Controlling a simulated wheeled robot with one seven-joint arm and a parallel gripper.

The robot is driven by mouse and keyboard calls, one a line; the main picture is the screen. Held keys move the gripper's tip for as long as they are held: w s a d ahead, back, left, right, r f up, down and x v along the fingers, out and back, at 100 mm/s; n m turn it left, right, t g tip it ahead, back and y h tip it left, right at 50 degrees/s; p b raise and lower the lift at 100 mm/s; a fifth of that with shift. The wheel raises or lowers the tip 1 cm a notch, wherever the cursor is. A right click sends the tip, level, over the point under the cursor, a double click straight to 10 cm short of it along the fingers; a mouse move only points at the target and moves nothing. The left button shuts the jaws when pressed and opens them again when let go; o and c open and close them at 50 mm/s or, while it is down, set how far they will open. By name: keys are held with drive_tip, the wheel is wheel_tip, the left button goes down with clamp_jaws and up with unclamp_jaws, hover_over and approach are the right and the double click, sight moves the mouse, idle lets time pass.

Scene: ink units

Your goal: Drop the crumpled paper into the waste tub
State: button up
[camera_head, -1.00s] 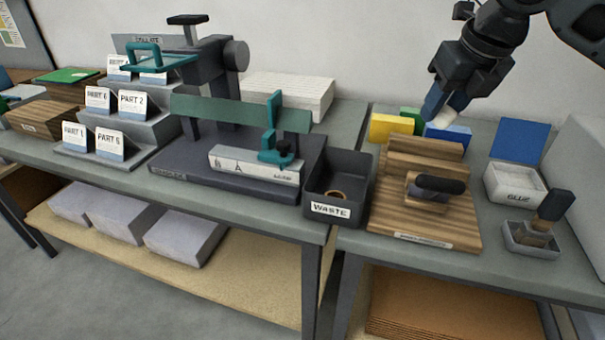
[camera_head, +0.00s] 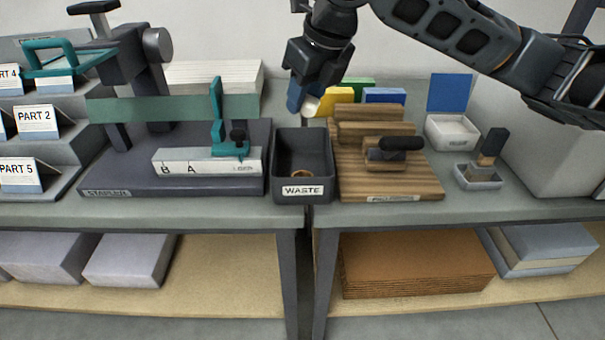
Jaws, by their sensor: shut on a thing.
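My gripper (camera_head: 308,100) is above the bench, behind and a little right of the waste tub. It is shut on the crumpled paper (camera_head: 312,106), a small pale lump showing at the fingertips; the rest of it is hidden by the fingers. The waste tub (camera_head: 289,190) is a dark open box labelled WASTE at the bench's front edge. A small brown ring-like thing (camera_head: 301,174) lies inside it.
Left of the tub stands a stapler station (camera_head: 170,187) with a teal lever. Right of it is a stepped wooden block (camera_head: 380,187) with a dark-handled tool. Yellow, green and blue pieces (camera_head: 342,95) stand behind the block. A white glue box (camera_head: 452,133) is farther right.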

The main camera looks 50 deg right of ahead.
drive_tip(key=shift+f+b, duration=0.6)
drive_tip(key=shift+f, duration=0.65)
drive_tip(key=o, duration=1.1)
drive_tip(key=shift+c, duration=0.2)
drive_tip(key=v, duration=0.8)
drive_tip(key=shift+p, duration=0.35)
drive_tip(key=shift+f, duration=0.1)
